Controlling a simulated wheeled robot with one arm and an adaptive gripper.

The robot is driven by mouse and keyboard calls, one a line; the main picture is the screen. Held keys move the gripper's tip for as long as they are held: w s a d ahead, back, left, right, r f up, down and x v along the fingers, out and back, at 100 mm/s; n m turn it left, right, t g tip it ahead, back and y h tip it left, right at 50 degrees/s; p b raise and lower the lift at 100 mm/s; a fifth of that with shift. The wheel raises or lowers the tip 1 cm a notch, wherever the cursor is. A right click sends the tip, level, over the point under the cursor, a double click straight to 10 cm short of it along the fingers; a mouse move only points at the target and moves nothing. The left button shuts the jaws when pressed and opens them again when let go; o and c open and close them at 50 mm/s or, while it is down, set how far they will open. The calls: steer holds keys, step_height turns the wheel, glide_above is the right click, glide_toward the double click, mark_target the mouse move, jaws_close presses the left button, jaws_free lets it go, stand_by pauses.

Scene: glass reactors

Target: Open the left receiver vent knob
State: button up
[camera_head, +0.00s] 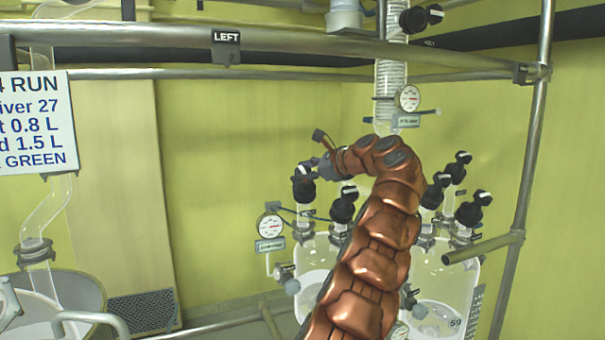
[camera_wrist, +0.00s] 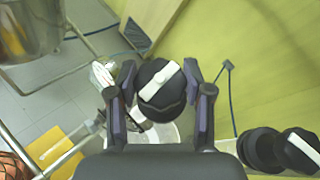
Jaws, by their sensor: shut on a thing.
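A black knob with a white bar (camera_wrist: 160,84) sits between the two fingers of my gripper (camera_wrist: 161,98) in the wrist view. The fingers press on its sides, and the white bar runs diagonally. In the head view my gripper (camera_head: 312,172) reaches left from the arm's end onto this black knob (camera_head: 303,184), above the left glass receiver (camera_head: 317,262). The knob's stem goes down to the receiver's top. My arm hides part of the receiver. The small labels by the knobs are too small to read.
Another black knob (camera_head: 343,206) stands just right of the held one; black knobs also show at lower right in the wrist view (camera_wrist: 301,151). A gauge (camera_head: 270,226) is on the left. A right receiver (camera_head: 449,285) carries several knobs. Metal rails (camera_head: 130,37) cross above.

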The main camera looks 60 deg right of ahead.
steer(key=shift+r, duration=0.1)
stand_by(0.6)
steer(key=o, duration=1.2)
steer(key=shift+c, duration=0.2)
steer(key=v, duration=1.2)
